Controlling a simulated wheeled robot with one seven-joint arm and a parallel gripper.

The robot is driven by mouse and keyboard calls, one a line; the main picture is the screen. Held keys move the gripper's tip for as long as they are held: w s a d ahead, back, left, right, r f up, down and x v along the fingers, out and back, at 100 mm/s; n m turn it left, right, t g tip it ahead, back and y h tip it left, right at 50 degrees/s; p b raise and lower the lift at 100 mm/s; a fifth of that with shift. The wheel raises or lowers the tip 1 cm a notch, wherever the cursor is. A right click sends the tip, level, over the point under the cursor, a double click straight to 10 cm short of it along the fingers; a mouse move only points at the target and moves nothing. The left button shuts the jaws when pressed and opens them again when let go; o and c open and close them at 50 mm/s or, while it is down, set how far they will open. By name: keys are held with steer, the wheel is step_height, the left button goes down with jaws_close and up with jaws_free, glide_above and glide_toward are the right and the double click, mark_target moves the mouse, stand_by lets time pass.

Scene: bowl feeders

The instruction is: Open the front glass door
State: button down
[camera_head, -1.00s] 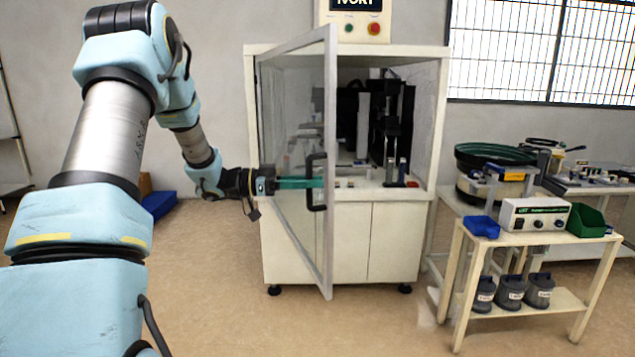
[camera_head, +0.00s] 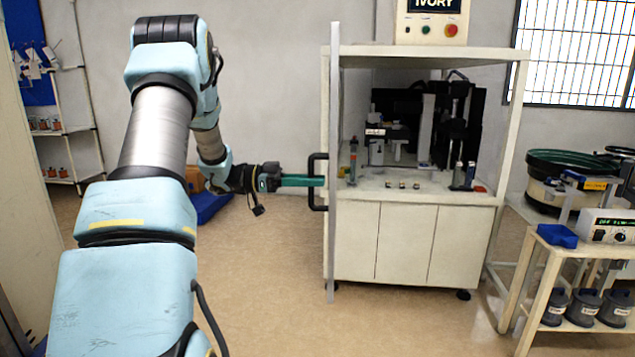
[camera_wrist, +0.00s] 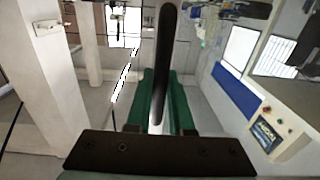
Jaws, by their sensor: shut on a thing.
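The front glass door (camera_head: 333,240) of the white machine cabinet stands swung out. In the head view it is seen almost edge-on at the cabinet's left side, with the cabinet front uncovered. Its black bar handle (camera_head: 312,182) sticks out to the left of the door frame. My gripper (camera_head: 318,181) has green fingers and reaches the handle from the left. In the wrist view the handle (camera_wrist: 165,60) runs between the green fingers, and my gripper is shut on it.
The cabinet (camera_head: 420,240) holds dark equipment and small parts on its deck. A cream cart (camera_head: 545,270) with a blue bin, a control box and several grey pots stands at the right. A blue box (camera_head: 210,205) lies on the floor behind my arm. Floor before the cabinet is clear.

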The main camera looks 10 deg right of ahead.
steer(key=c, duration=1.1)
jaws_free()
steer(key=shift+b+v, duration=1.55)
steer(key=shift+v, duration=3.9)
